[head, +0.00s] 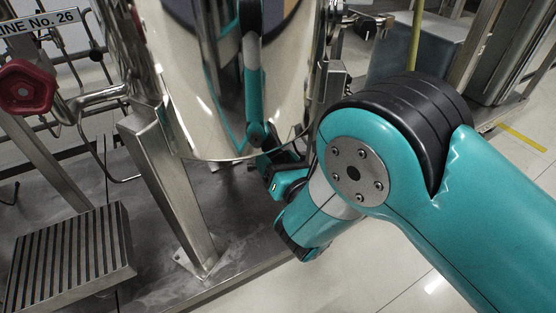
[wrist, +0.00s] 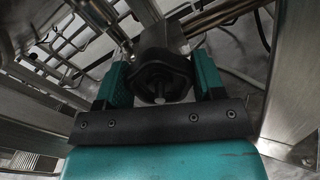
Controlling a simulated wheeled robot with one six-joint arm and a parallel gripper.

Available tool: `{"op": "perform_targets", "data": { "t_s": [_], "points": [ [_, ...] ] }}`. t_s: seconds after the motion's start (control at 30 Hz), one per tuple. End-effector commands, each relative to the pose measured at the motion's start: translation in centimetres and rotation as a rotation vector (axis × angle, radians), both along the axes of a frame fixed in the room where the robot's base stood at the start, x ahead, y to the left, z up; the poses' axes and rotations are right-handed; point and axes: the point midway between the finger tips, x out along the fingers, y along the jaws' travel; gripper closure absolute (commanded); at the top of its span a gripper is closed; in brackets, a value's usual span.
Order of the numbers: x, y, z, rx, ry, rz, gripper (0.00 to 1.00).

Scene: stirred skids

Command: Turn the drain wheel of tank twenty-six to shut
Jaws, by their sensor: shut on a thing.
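The steel tank (head: 215,110) stands in the middle of the head view, with a sign ending "No. 26" (head: 42,22) at its upper left. In the wrist view a dark, lobed handwheel (wrist: 161,85) sits on a valve body under steel pipework. My gripper (wrist: 161,70) has one teal finger on each side of this wheel and is shut on it. In the head view the gripper is low beside the tank's underside. The wheel is hidden there. I cannot tell how far the wheel is turned.
A red handwheel (head: 27,88) is on a pipe at the left. A steel leg (head: 170,190) and a slatted step (head: 70,258) stand left of my arm. A steel post (wrist: 295,100) is close on the right in the wrist view. Tiled floor (head: 370,275) is clear at the front.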

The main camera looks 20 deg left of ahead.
Motion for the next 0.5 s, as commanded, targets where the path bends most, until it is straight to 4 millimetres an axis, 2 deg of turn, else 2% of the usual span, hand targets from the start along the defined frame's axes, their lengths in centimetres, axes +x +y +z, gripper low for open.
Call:
{"op": "perform_targets", "data": {
  "t_s": [0.5],
  "points": [
    [-0.21,0.19,-0.17,0.305,0.357,0.005,0.61]
  ]
}}
